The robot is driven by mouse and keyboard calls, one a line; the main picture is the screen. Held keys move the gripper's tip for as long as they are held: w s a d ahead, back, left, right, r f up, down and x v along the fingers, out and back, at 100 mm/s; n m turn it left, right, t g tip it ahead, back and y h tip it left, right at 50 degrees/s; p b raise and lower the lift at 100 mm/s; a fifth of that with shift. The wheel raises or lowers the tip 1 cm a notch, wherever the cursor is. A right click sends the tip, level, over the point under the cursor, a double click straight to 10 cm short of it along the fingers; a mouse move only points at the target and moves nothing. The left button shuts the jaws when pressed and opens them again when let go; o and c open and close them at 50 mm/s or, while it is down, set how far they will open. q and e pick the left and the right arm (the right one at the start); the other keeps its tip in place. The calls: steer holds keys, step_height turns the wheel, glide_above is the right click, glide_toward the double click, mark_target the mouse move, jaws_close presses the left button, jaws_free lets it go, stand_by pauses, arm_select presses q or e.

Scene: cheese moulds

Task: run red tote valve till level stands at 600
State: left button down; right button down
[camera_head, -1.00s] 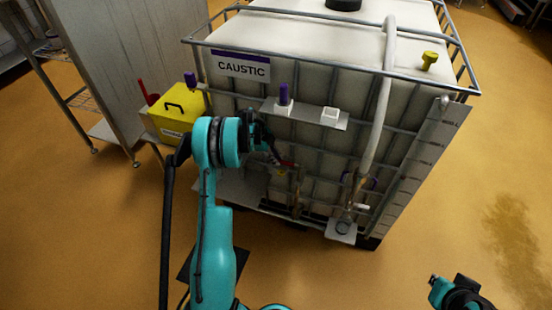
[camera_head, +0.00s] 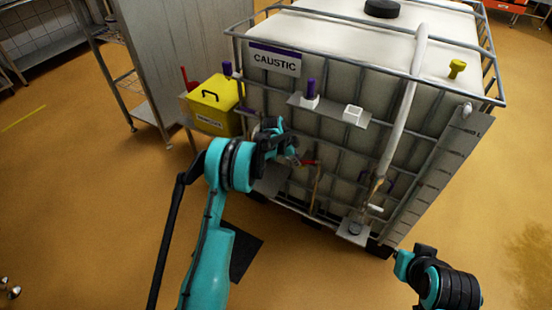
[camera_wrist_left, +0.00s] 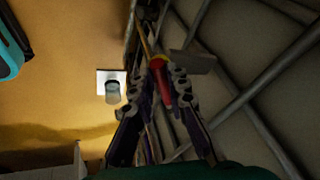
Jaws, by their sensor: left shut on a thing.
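The white caged tote (camera_head: 330,60) bears a CAUSTIC sign (camera_head: 275,59). Its red valve handle (camera_head: 311,162) sticks out low on the front and also shows in the left wrist view (camera_wrist_left: 158,66). My left gripper (camera_head: 296,160) is at this handle, its fingers (camera_wrist_left: 168,88) shut on it from both sides. A graduated level strip (camera_head: 440,165) runs down the tote's right front edge; its figures and the level are too small to read. My right gripper (camera_head: 402,264) hangs at lower right, away from the tote; its jaws are unclear.
A yellow box (camera_head: 214,103) stands left of the tote beside a steel cabinet (camera_head: 172,60). A pale hose (camera_head: 403,100) runs down the front. Floor at right is clear.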

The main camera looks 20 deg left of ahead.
arm_select(q)
steer(key=shift+s+d+n+t+y, duration=0.3)
steer(key=shift+s+d+n, duration=0.1)
steer(key=shift+s+n, duration=0.5)
steer(key=shift+w, duration=0.1)
steer(key=c, duration=1.5)
jaws_free()
steer(key=v, duration=1.2)
